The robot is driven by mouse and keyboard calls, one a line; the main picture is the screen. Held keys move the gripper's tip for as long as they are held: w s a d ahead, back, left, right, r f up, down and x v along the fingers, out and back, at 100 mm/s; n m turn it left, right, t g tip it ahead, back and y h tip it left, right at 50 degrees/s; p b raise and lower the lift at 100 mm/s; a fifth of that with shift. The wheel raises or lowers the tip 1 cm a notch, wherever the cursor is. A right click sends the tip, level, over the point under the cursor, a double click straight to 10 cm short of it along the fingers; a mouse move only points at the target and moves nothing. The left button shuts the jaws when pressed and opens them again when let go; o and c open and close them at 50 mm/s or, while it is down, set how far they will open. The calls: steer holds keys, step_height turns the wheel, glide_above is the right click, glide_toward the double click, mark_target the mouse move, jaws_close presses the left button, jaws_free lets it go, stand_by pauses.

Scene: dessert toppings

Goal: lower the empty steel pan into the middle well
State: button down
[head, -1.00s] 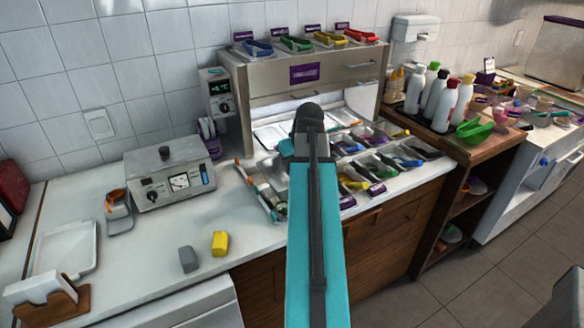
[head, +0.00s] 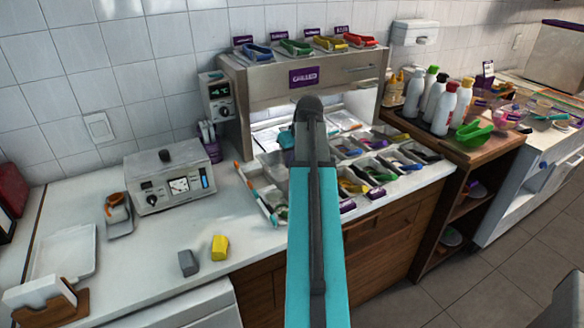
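My teal and black arm reaches forward over the counter and hides much of the chilled topping unit (head: 300,58). My gripper's fingertips are hidden behind the arm, so I cannot see whether they are open or shut. I cannot make out the empty steel pan. The unit's front rows hold several small pans (head: 357,186) with coloured utensils, to the right of the arm. The middle well is largely covered by my arm and I cannot tell it apart.
A grey device with a dial (head: 170,180) stands left of the unit. A grey block (head: 188,262) and a yellow block (head: 219,247) lie near the counter's front edge.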

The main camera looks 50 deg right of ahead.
steer(key=w+d+p, duration=0.3)
steer(key=w+d, duration=0.1)
steer(key=d, duration=0.4)
steer(key=w+d+f+p, duration=0.1)
steer(key=w+d+p, duration=0.3)
steer(key=d, duration=0.4)
steer(key=shift+f, duration=0.2)
steer(key=shift+f, duration=0.25)
steer(key=shift+f+b, duration=1.35)
steer(key=shift+f, duration=1.9)
steer(key=shift+f+b, duration=1.1)
steer(key=shift+f, duration=0.8)
stand_by(0.8)
